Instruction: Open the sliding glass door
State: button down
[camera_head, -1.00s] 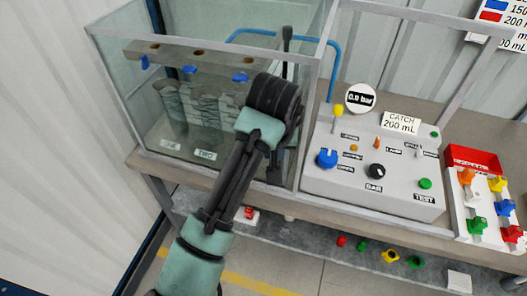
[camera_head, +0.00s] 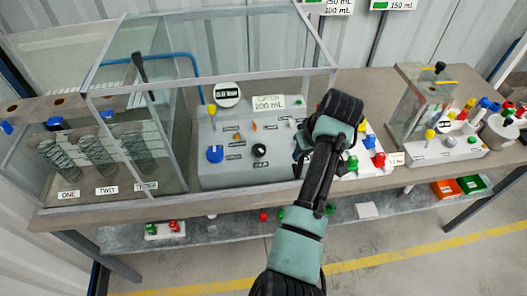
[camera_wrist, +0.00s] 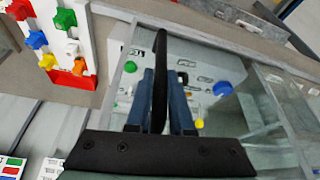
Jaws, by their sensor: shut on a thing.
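The glass cabinet (camera_head: 258,78) stands on the bench, with a grey frame and clear panes. Three rock-textured columns labelled ONE, TWO and THREE (camera_head: 125,142) stand in its left part. A grey control console (camera_head: 240,160) stands in its right part. My gripper (camera_wrist: 160,85) is shut on a thin black upright bar (camera_wrist: 160,50), seemingly the sliding glass door's handle. In the head view my arm is at the cabinet's right end, just right of the console, and hides the handle. How much of the front the pane covers is hard to tell.
Coloured valves (camera_head: 376,158) on a white board stand right of the cabinet, close to my gripper. A smaller clear tank (camera_head: 422,108) stands further right. A lower shelf (camera_head: 330,212) holds small coloured parts. A corrugated wall (camera_head: 400,40) is behind.

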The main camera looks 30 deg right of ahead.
jog(key=s+d+b, duration=0.1)
jog(key=s+d, duration=0.1)
jog(key=d, duration=0.6)
jog(key=shift+s+d, duration=0.15)
jog(key=shift+s, duration=0.2)
jog(key=c, duration=0.8)
grip_release()
jog(key=shift+r, duration=0.1)
jog(key=b+v, duration=0.1)
jog(key=v, duration=1.2)
